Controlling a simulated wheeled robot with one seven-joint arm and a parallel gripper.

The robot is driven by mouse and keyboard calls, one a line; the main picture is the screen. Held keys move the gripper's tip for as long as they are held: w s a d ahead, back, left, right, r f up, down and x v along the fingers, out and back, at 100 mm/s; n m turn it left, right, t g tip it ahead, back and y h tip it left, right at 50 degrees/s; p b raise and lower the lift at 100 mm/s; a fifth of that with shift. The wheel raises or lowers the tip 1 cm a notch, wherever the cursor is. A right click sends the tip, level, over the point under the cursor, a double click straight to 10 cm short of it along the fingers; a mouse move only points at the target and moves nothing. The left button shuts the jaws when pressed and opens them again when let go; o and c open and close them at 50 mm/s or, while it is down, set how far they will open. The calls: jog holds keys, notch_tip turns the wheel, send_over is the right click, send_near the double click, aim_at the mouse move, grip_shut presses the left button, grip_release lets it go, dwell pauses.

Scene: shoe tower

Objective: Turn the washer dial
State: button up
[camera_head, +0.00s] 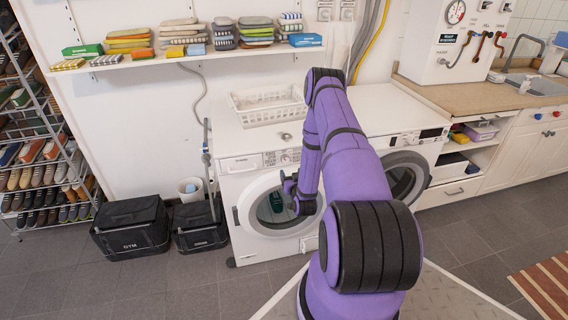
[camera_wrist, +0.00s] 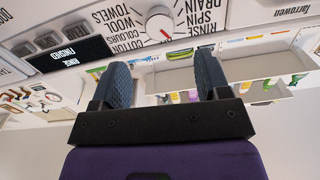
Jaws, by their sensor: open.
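The dial (camera_wrist: 160,25) is a white round knob with a red mark, near the top of the wrist view. Printed programme words ring it on the white panel. My gripper (camera_wrist: 161,74) is open and empty, its dark blue fingers apart, with the dial beyond them and not touched. In the head view my gripper (camera_head: 290,183) is in front of the left washer (camera_head: 240,180), beside its round glass door (camera_head: 258,212) and below the control panel (camera_head: 281,157). I cannot make out the dial clearly there.
A dark display (camera_wrist: 70,55) with white words sits left of the dial, near square buttons (camera_wrist: 46,41). A second machine (camera_head: 431,145) stands on the right, partly behind my arm. A white basket (camera_head: 268,106) sits on top. Black bags (camera_head: 130,227) stand on the floor at left.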

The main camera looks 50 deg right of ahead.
aim_at(286, 161)
jog(key=x, duration=0.8)
jog(key=shift+w+d, duration=0.15)
jog(key=shift+w, duration=0.15)
jog(key=c, duration=0.9)
